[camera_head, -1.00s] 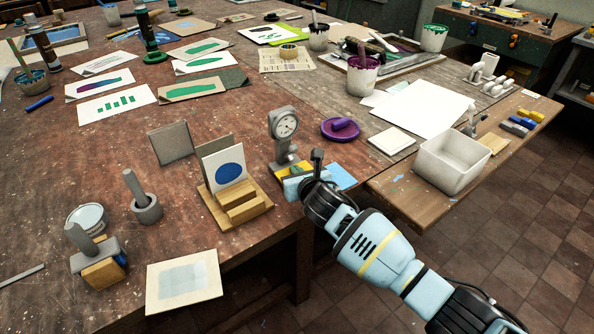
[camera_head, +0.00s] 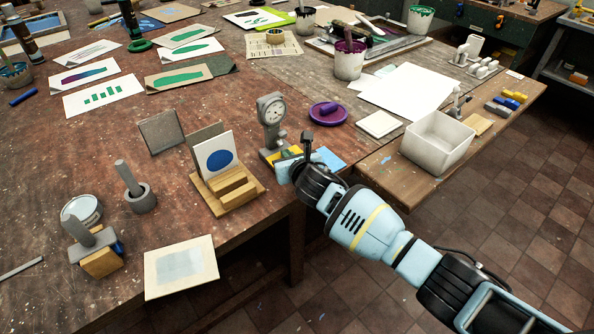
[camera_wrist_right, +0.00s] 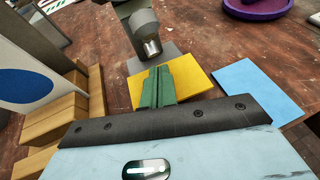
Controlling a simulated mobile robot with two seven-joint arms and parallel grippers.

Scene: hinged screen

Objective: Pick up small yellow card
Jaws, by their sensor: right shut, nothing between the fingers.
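In the head view a strip of the yellow card (camera_head: 288,152) shows behind my right gripper (camera_head: 287,166), which hides the rest. In the right wrist view my right gripper (camera_wrist_right: 157,88) has its green fingers together and empty. The fingertips appear over the card's middle; whether they touch it I cannot tell. My left gripper is out of view.
A light blue card (camera_wrist_right: 256,88) lies right of the yellow one. A wooden stand (camera_head: 230,190) holding a card with a blue disc is close on the left. A purple dish (camera_head: 328,113) and a white tub (camera_head: 438,142) are farther right.

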